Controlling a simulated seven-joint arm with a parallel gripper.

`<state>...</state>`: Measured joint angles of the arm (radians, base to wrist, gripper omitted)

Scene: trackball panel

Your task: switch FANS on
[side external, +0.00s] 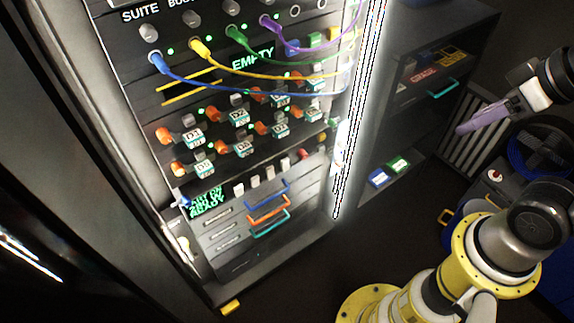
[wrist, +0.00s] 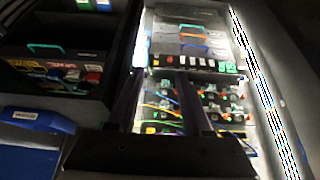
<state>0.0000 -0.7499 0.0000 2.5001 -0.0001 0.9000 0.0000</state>
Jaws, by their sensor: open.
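No FANS label is legible in either view, so I cannot tell which control it marks. A row of small pale switches (side external: 255,178) sits low on the lit rack panel, above the drawers. A similar row of small pale switches (wrist: 200,62) shows in the wrist view, too small to read their positions. My gripper (side external: 464,129) is at the right of the side view, well apart from the rack. In the wrist view my gripper (wrist: 159,76) shows two dark fingers spread apart with nothing between them, the rack panel beyond them.
The rack holds colored cables (side external: 270,80), orange connectors (side external: 178,168) and drawers with colored handles (side external: 268,215). A bright light strip (side external: 352,130) runs along its right edge. A dark shelf cabinet (side external: 430,75) stands right of it. A blue bin (wrist: 38,118) is at left in the wrist view.

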